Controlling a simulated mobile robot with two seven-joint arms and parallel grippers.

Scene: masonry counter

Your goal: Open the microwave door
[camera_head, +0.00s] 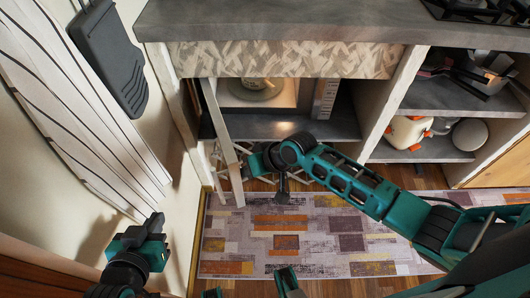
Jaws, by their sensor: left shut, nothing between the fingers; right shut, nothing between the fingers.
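The microwave (325,98) sits in the left bay under the counter, its lit inside and round plate (257,88) showing. Its white-framed door (222,135) stands swung out at the left, toward me, so the front is open. My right gripper (256,161) is just right of the door's free part, in front of the opening. It is shut and empty; whether it touches the door I cannot tell. My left gripper (154,224) is low at the left near the wall, shut and empty, well away from the microwave.
The grey counter (290,22) overhangs the bay. Shelves (440,97) at the right hold utensils (480,75) and a white and orange pot (407,131). A patterned rug (340,240) covers the floor. The left wall and a hanging dark board (110,58) limit room there.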

